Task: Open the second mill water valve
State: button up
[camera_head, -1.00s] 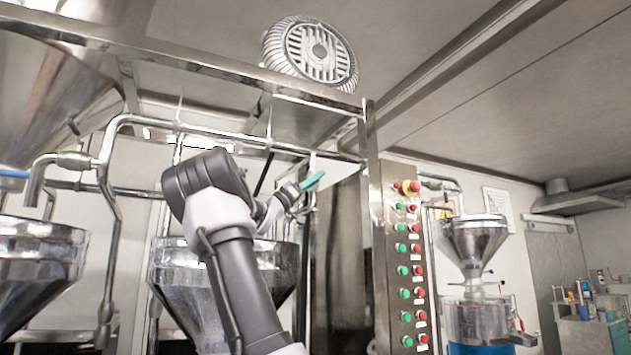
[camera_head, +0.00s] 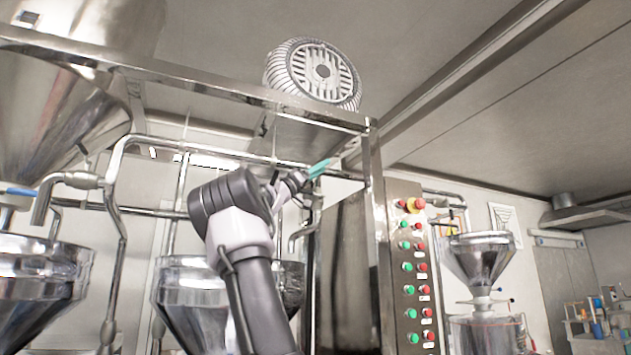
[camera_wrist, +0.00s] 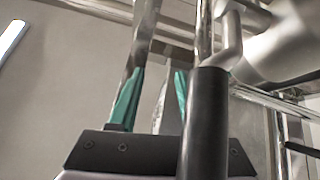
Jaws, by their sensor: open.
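My gripper (camera_head: 318,168) is raised in front of the overhead pipes near the steel frame, its teal fingers pointing up and right. In the wrist view its two teal fingers (camera_wrist: 153,98) stand apart, open. A dark cylinder (camera_wrist: 206,125) with metal above it crosses in front of the gripper's palm; I cannot tell if it is a valve handle. A second mill hopper (camera_head: 185,300) stands behind my arm. A bent pipe spout (camera_head: 303,230) shows right of my arm above that hopper. No water valve on it can be made out clearly; my arm hides part of the piping.
Another spout (camera_head: 55,190) with a blue handle (camera_head: 18,191) is over the left hopper (camera_head: 40,275). A button panel (camera_head: 411,265) stands right of the frame post. A ribbed motor (camera_head: 313,73) sits above. A dark lever (camera_wrist: 303,150) is at the wrist view's right.

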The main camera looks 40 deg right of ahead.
jog(key=shift+s+d+r, duration=0.1)
jog(key=shift+w+a, duration=0.25)
jog(key=shift+a, duration=0.35)
jog(key=shift+w+a, duration=0.2)
jog(key=shift+a, duration=0.35)
jog(key=shift+w+a, duration=0.4)
jog(key=shift+a, duration=1.25)
jog(key=shift+w+a, duration=0.4)
jog(key=shift+a, duration=1.25)
jog(key=shift+w+a, duration=0.4)
jog(key=shift+a, duration=1.25)
